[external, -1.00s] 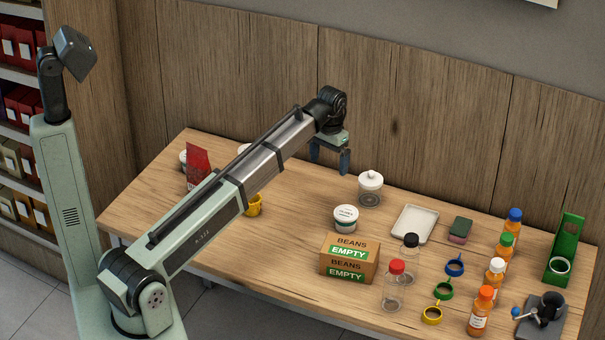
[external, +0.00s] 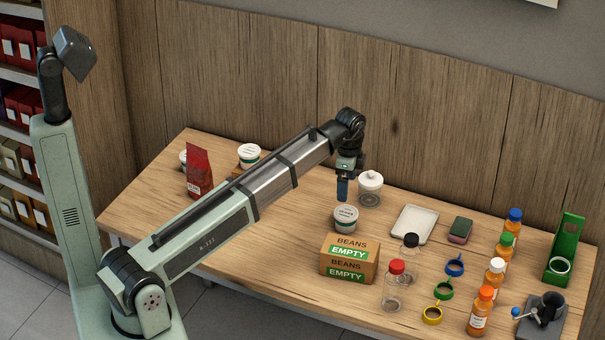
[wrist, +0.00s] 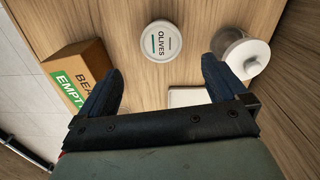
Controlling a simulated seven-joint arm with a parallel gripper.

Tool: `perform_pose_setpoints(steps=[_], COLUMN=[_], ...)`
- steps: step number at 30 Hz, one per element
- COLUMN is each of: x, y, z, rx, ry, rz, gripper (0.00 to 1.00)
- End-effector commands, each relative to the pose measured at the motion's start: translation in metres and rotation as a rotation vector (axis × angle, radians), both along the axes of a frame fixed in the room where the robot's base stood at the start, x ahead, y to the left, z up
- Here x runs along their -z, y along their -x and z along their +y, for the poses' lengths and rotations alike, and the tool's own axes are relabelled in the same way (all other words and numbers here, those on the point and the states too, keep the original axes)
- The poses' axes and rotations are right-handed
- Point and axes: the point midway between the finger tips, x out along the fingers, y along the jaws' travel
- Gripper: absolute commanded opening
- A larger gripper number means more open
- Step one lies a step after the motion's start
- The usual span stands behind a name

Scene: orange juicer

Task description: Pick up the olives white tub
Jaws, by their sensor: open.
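The olives white tub (external: 345,219) stands upright on the table, just behind the beans box. In the wrist view its white lid (wrist: 161,40) reads OLIVES and lies ahead of and between my two fingers. My gripper (external: 343,196) points down above the table, above and behind the tub in the external view. In the wrist view my gripper (wrist: 160,80) has its dark blue fingers spread apart with nothing between them. The tub is not touched.
A beans box (external: 349,258) stands in front of the tub, and a white-lidded glass jar (external: 370,188) stands close behind it on the right. A white tray (external: 414,224), bottles and coloured rings fill the right side. Another white tub (external: 249,155) and a red bag (external: 198,172) are at left.

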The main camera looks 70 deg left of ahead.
Motion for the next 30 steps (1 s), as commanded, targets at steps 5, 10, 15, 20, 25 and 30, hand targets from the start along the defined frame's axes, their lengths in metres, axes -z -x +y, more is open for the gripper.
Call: perform_pose_setpoints(steps=[5,10,15,20,25,30], x=[0.000,0.000,0.000,0.001,0.018,0.045], y=[0.000,-0.001,-0.002,-0.001,-0.001,-0.001], z=[0.000,0.001,0.001,0.001,0.000,0.000], rx=[0.337,0.632,0.836,0.923,0.938,0.937], ry=[0.000,0.001,0.000,0.001,0.002,0.002], rz=[-0.008,-0.012,-0.014,-0.013,-0.012,-0.012], gripper=[0.99,0.99,0.99,0.99,0.99,0.99])
